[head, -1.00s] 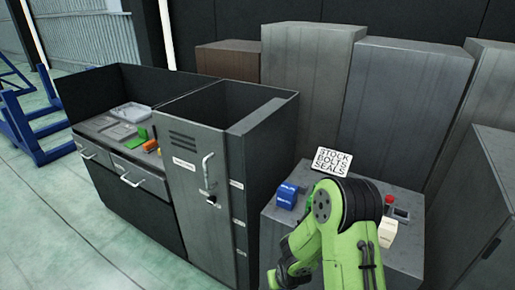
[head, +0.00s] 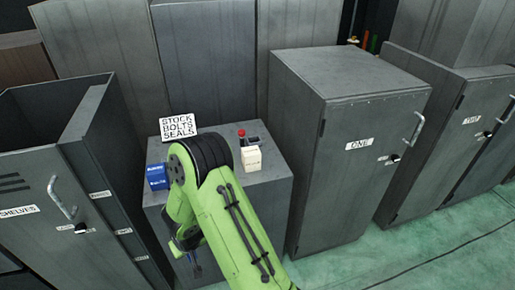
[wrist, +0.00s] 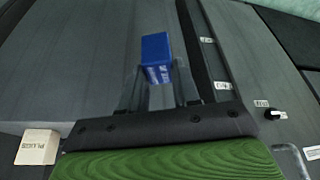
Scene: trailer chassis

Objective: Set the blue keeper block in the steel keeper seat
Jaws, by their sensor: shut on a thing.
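My gripper (wrist: 158,82) is shut on a blue block (wrist: 157,58) with white lettering, which shows between its fingertips in the wrist view. In the head view my green arm hangs in front of the grey stock cabinet (head: 265,195). My gripper (head: 192,262) is low there, below the cabinet's top, and a small bluish piece shows at its end. I cannot make out a steel keeper seat in either current view.
Labelled blue items (head: 157,178), a sign (head: 179,126), a cream block (head: 251,159) and a red button (head: 242,133) are on the stock cabinet. The open-topped shelves cabinet (head: 40,190) stands left, cabinet ONE (head: 355,150) right. Green floor (head: 430,235) is clear at lower right.

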